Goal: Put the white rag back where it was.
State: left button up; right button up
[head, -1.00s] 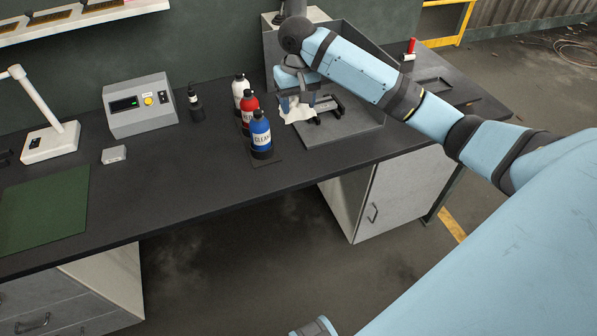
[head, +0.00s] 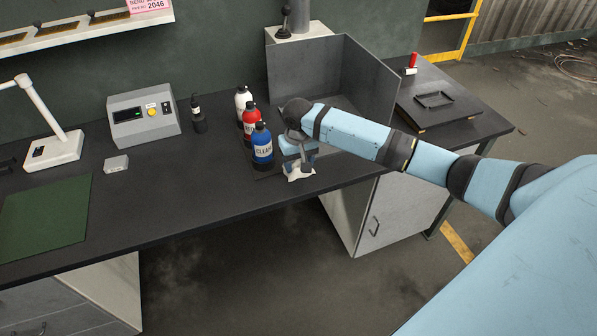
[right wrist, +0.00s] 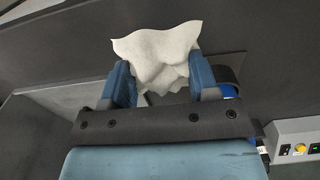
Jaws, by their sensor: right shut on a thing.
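The white rag (head: 299,173) is a crumpled cloth at the front edge of the dark workbench, just right of the blue bottle. My right gripper (head: 300,160) points down at it and is shut on the rag. In the right wrist view the rag (right wrist: 160,52) bulges out between the two blue fingers of the gripper (right wrist: 160,82). I cannot tell whether the rag's lower part touches the bench. My left gripper does not show.
White (head: 243,100), red (head: 250,121) and blue (head: 262,148) bottles stand in a row close left of the gripper. A grey booth (head: 365,75) stands behind my arm. A control box (head: 143,112) and lamp (head: 52,150) are further left. The bench's front middle is clear.

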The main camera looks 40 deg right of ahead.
aim_at(299, 173)
notch_tip(299, 173, down, 4)
jog(key=shift+f, duration=0.1)
dwell(0.4)
jog(key=o, duration=0.8)
jog(key=shift+f, duration=0.1)
